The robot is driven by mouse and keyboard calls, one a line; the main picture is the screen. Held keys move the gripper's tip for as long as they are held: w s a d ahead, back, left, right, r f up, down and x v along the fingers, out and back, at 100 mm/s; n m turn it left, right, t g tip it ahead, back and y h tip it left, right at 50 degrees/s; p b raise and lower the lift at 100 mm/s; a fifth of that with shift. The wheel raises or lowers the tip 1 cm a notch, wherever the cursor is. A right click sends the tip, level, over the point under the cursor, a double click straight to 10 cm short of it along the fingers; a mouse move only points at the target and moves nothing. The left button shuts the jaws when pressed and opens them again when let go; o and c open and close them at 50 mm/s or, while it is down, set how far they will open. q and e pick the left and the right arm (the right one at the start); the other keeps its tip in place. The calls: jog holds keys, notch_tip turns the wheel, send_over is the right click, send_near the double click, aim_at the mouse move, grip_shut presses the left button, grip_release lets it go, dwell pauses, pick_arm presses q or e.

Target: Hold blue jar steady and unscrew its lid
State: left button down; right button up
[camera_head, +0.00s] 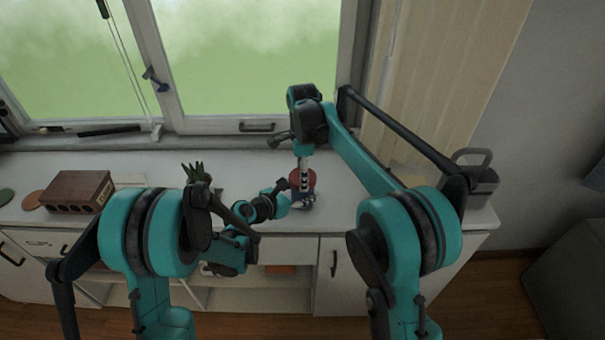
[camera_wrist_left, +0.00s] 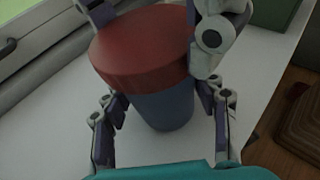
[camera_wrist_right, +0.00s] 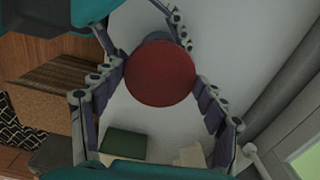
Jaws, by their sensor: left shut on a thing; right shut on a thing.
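The blue jar stands upright on the white counter. Its blue body (camera_wrist_left: 165,108) shows below its wide red lid (camera_wrist_left: 143,48) in the left wrist view; the lid sits on the jar. In the head view the lid (camera_head: 302,179) is partly hidden by my right gripper. My left gripper (camera_wrist_left: 163,112) comes in from the side, low, and is shut on the blue body with a finger on each side. My right gripper (camera_wrist_right: 160,85) comes down from above and is shut on the red lid (camera_wrist_right: 160,72), with fingers at opposite sides of its rim.
A brown block with holes (camera_head: 78,191) and a small green plant (camera_head: 196,172) stand on the counter (camera_head: 345,205) to the left. A grey object with a handle (camera_head: 474,178) stands at the right end. A window (camera_head: 240,60) rises behind. The counter right of the jar is mostly clear.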

jog(key=n, duration=1.4)
jog(key=shift+n, duration=0.3)
jog(key=n, duration=1.1)
jog(key=shift+n, duration=0.4)
jog(key=n, duration=0.4)
jog(key=shift+n, duration=0.4)
jog(key=n, duration=0.4)
jog(key=shift+r+n, duration=0.1)
jog(key=shift+n, duration=0.3)
jog(key=n, duration=0.8)
jog(key=shift+r, duration=0.2)
